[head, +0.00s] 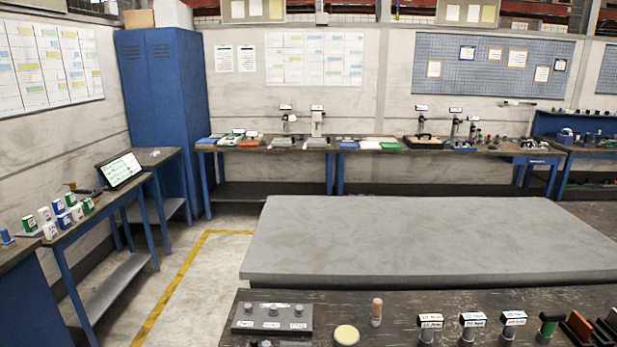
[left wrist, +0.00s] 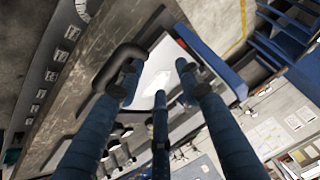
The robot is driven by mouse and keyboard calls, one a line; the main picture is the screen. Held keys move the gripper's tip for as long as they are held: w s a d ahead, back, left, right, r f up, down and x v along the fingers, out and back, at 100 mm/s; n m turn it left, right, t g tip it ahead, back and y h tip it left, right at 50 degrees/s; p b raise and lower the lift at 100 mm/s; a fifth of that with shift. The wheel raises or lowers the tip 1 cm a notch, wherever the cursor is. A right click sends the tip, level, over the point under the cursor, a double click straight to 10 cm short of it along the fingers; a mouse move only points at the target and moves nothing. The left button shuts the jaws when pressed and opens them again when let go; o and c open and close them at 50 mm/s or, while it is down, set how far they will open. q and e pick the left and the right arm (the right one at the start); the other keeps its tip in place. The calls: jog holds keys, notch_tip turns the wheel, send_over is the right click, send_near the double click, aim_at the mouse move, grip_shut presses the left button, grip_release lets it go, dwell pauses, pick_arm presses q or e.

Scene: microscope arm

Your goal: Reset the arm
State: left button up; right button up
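No microscope is clearly identifiable. Several small upright stands with labels on top are on the far bench in the head view, among them a pale stand (head: 318,122) and a dark stand (head: 421,126); they are too small to tell whether one has a microscope arm. My left gripper (left wrist: 162,80) shows in the left wrist view with its dark blue fingers spread apart and nothing seen held between them. Beyond the fingers are a white panel (left wrist: 158,66) and a black curved piece (left wrist: 112,62), which I cannot identify. Neither gripper shows in the head view.
A large grey table (head: 430,235) fills the middle. The dark near bench (head: 390,305) holds a grey block (head: 271,318), a yellow-topped round piece (head: 346,335) and several labelled stamps (head: 470,322). A tablet (head: 122,170) stands on the left bench. Floor with a yellow line (head: 185,270) is open at left.

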pick_arm(q)
jog(key=s+f+n+g, duration=0.1)
jog(key=s+f+g, duration=0.3)
jog(key=s, duration=0.8)
notch_tip(320, 180, down, 34)
jog(key=s+g+b, duration=0.1)
jog(key=s+b, duration=0.2)
jog(key=b, duration=0.3)
jog(key=s+a+f+g+b, duration=0.1)
jog(key=s+a+f+b, duration=0.2)
jog(key=s+f, duration=1.3)
notch_tip(320, 180, down, 2)
jog(key=shift+a+f+g+b, duration=0.15)
jog(key=shift+f+g+b, duration=0.15)
jog(key=shift+b, duration=0.2)
